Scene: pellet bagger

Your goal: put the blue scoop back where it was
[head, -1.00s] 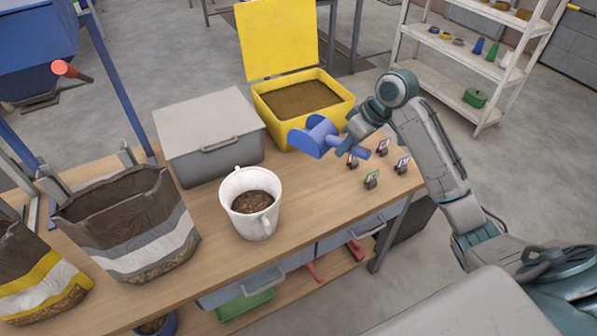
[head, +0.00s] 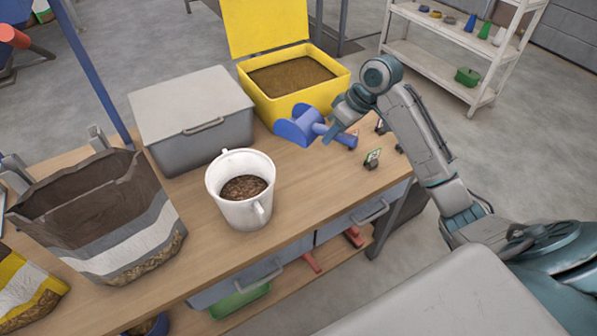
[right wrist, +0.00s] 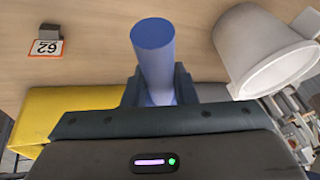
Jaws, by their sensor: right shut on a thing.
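The blue scoop (head: 296,128) is held by my right gripper (head: 334,128), which is shut on it near the handle. In the head view it appears in front of the open yellow bin (head: 300,105), over the right part of the workbench (head: 300,190). Its bowl is toward the left and its handle points right. In the right wrist view, the blue handle (right wrist: 153,50) sticks out between the fingers (right wrist: 158,92). Whether the scoop touches the bench is unclear. My left gripper is out of view.
A white bucket (head: 228,180) of brown pellets stands left of the scoop. A lidded grey box (head: 190,115) and an open bag (head: 130,235) are farther left. Small tag holders (head: 372,158) stand near the bench's right end; one reads 62 (right wrist: 45,47). Bare bench lies before the scoop.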

